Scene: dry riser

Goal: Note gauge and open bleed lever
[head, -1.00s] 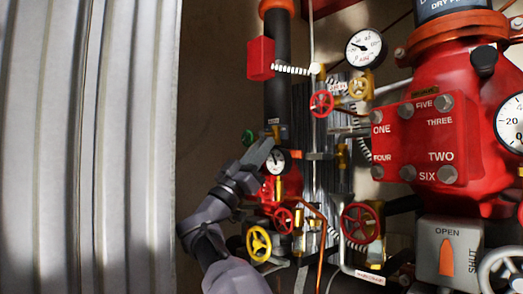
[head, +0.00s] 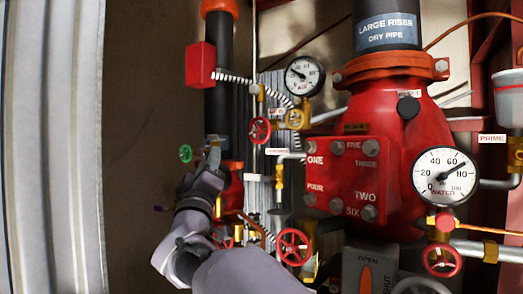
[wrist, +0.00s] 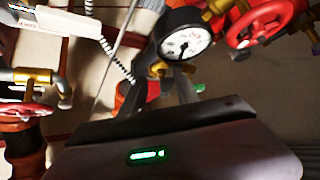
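A large white water gauge (head: 445,177) faces me at the right in the head view; its needle points between 60 and 80. A smaller white gauge (head: 304,76) stands higher up, left of the red valve body. I cannot tell which part is the bleed lever. My gripper (head: 212,150) is at the dark vertical pipe in the head view. In the wrist view its two fingers (wrist: 160,88) are apart, below a small gauge (wrist: 186,44) and brass fitting (wrist: 158,68). I see nothing clearly held, and contact cannot be judged.
A red wheel (head: 294,246) and an OPEN/SHUT box (head: 368,268) stand right of my arm. A red box (head: 201,65) is above my gripper. A grey corrugated wall (head: 50,150) stands at the left. Another red wheel (wrist: 265,20) is close in the wrist view.

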